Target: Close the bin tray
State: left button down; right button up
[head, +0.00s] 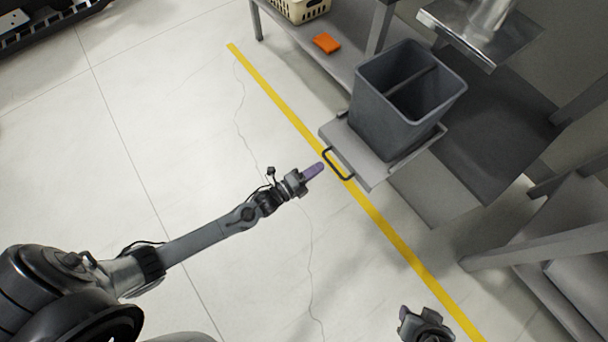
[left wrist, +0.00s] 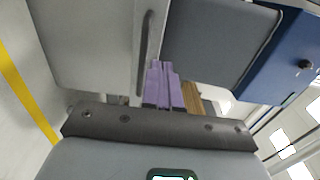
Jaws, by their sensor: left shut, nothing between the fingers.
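The bin tray (head: 361,160) is a grey sliding shelf pulled out from under the workbench, with a dark handle (head: 337,164) on its front edge. A grey bin (head: 392,115) with a divider inside stands upright on it. My left gripper (head: 318,169) has purple fingers, is shut and empty, and is just in front of the handle; I cannot tell whether it touches. In the left wrist view the purple fingers (left wrist: 164,88) point toward the tray front, with the handle (left wrist: 146,50) close beside them. My right gripper (head: 424,322) shows only partly at the bottom edge; its fingers are unclear.
A yellow floor line (head: 390,232) runs diagonally below the tray. A bench shelf at the top holds an orange item (head: 326,43) and a cream basket (head: 300,8). A metal plate (head: 480,32) is above right of the bin. The floor to the left is clear.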

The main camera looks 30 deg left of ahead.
aim_at(340, 153)
pick_arm(q)
jog(key=b+x, duration=0.2)
jog(key=x, duration=0.4)
jog(key=shift+f+b, duration=0.1)
jog(key=shift+b, duration=0.3)
jog(key=shift+w+d, duration=0.1)
jog(key=shift+w, duration=0.2)
